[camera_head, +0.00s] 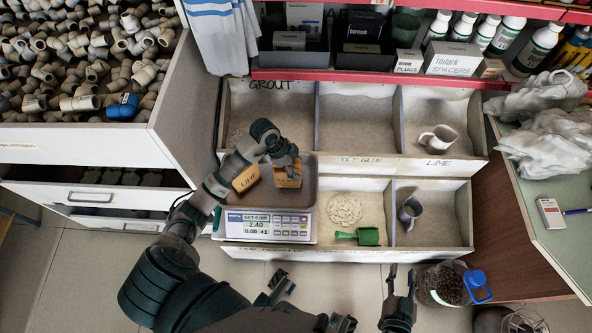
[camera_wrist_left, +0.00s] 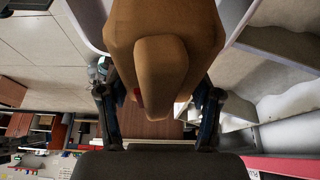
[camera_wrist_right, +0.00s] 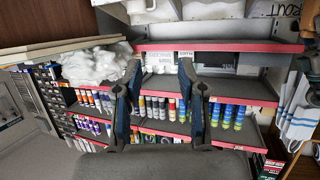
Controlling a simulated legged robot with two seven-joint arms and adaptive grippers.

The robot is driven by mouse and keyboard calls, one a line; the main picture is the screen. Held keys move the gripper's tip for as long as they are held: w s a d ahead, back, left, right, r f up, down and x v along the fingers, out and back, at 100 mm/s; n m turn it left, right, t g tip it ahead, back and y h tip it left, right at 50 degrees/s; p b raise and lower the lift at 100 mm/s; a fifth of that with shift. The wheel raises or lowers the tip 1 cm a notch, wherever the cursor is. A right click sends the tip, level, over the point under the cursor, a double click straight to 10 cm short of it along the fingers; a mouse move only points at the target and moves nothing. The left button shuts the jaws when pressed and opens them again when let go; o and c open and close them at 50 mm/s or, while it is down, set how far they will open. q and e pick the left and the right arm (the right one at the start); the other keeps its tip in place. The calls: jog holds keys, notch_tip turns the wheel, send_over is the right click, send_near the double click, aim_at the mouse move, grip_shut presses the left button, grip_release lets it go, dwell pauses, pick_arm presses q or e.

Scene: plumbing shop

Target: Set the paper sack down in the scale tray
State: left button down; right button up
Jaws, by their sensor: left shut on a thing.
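A brown paper sack (camera_head: 288,177) is held in my left gripper (camera_head: 284,153), over the right part of the scale tray (camera_head: 305,202). In the left wrist view the sack (camera_wrist_left: 165,75) fills the space between the fingers, which are closed on its sides. I cannot tell whether its bottom touches the tray. A second brown sack marked LIME (camera_head: 246,178) is at the tray's left side, partly behind my arm. My right gripper (camera_head: 400,280) is open and empty, low in the head view.
A jar with a blue lid (camera_head: 445,285) is beside my right gripper. A pipe-fitting bin (camera_head: 75,115) stands left.

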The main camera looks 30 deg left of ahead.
pick_arm(q)
notch_tip(320, 180, down, 2)
jog(key=shift+d+f+b, duration=0.1)
jog(key=shift+f+b, duration=0.15)
jog(key=shift+b, duration=0.1)
jog(key=shift+w+d+f, duration=0.1)
jog(key=shift+d+f, duration=0.05)
jog(key=shift+d, duration=0.2)
pick_arm(e)
jog(key=shift+w+d+r+t+y, duration=0.1)
jog(key=shift+w+r+t+y, duration=0.15)
jog(key=shift+r+t, duration=0.3)
jog(key=shift+w+d+r+t+y, duration=0.15)
jog(key=shift+w+r+t, duration=0.25)
jog(key=shift+r, duration=0.25)
jog(key=shift+a, duration=0.15)
pick_arm(q)
jog(key=shift+c, duration=2.2)
grip_release()
jog(key=shift+a, duration=0.15)
jog(key=shift+o, duration=1.1)
jog(key=shift+a, duration=0.1)
jog(key=shift+a+f, duration=0.1)
pick_arm(e)
jog(key=shift+a, duration=0.4)
